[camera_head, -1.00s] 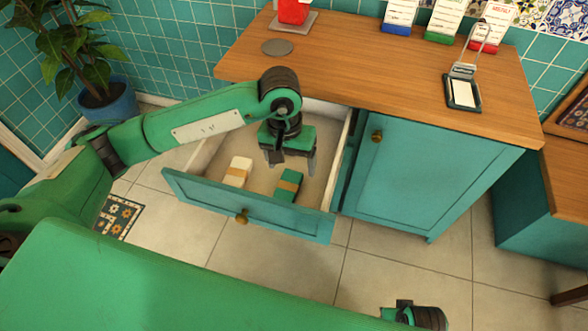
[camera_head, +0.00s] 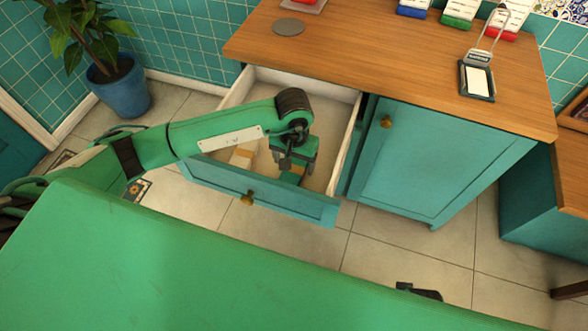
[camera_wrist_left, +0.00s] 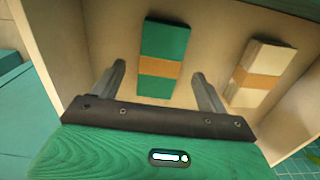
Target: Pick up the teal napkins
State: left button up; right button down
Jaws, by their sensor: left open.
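The teal napkins (camera_wrist_left: 166,40) are a folded stack with a tan band, lying in an open drawer (camera_head: 325,209). In the head view only a small part of the teal napkins (camera_head: 291,178) shows under my left gripper (camera_head: 292,168). My left gripper is open and inside the drawer space, above the napkins. In the left wrist view the napkins lie between and beyond the two fingertips of the left gripper (camera_wrist_left: 159,71), with nothing held.
Cream napkins (camera_wrist_left: 258,61) with a tan band lie beside the teal ones, partly hidden by my arm in the head view. The drawer walls surround the gripper. The wooden countertop (camera_head: 380,60) overhangs behind, and a closed cabinet door (camera_head: 425,160) stands to the right.

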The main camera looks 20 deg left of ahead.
aim_at(294, 171)
pick_arm(q)
jog(key=shift+f, duration=1.25)
jog(key=c, duration=1.1)
jog(key=shift+r, duration=0.1)
